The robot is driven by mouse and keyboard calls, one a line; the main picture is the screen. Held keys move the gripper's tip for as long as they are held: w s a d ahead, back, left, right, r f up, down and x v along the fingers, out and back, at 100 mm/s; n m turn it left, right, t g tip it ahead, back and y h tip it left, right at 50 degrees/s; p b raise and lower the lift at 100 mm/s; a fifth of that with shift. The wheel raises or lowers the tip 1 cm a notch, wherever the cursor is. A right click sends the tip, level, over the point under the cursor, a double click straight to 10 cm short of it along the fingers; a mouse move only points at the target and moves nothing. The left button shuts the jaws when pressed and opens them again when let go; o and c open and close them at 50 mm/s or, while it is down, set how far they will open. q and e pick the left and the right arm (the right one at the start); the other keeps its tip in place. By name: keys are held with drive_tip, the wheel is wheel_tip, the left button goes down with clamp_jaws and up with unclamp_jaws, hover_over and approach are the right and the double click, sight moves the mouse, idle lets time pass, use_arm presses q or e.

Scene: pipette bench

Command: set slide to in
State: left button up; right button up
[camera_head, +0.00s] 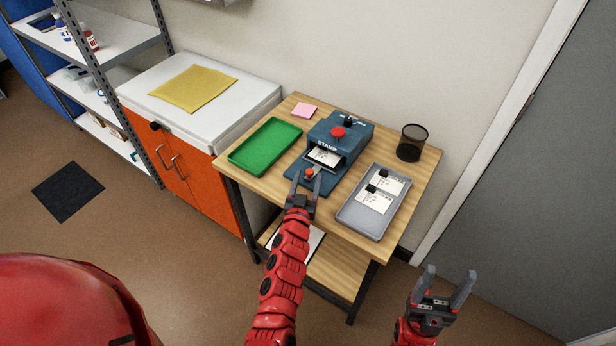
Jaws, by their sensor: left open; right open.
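A blue stamp machine (345,133) with a red button on top stands on the wooden table. Its blue slide (327,176) sticks out at the front, and a white card (323,157) lies at the machine's mouth. A red knob (309,172) is at the slide's front end. My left gripper (305,181) is open, with its fingertips at the knob, one on either side in this view. I cannot tell whether they touch it. My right gripper (446,283) is open and empty, off the table's right front side.
A green tray (265,146) is left of the machine, with a pink note pad (304,110) behind it. A grey tray (360,217) with several cards and dark clips is on the right. A black mesh cup (411,142) stands at the back right.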

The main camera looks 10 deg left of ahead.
use_arm(q)
drive_tip(key=s+b, duration=0.1)
drive_tip(key=s, duration=1.5)
drive_tip(key=shift+s+d+b, duration=0.3)
drive_tip(key=shift+b, duration=0.1)
drive_tip(key=shift+r, duration=0.1)
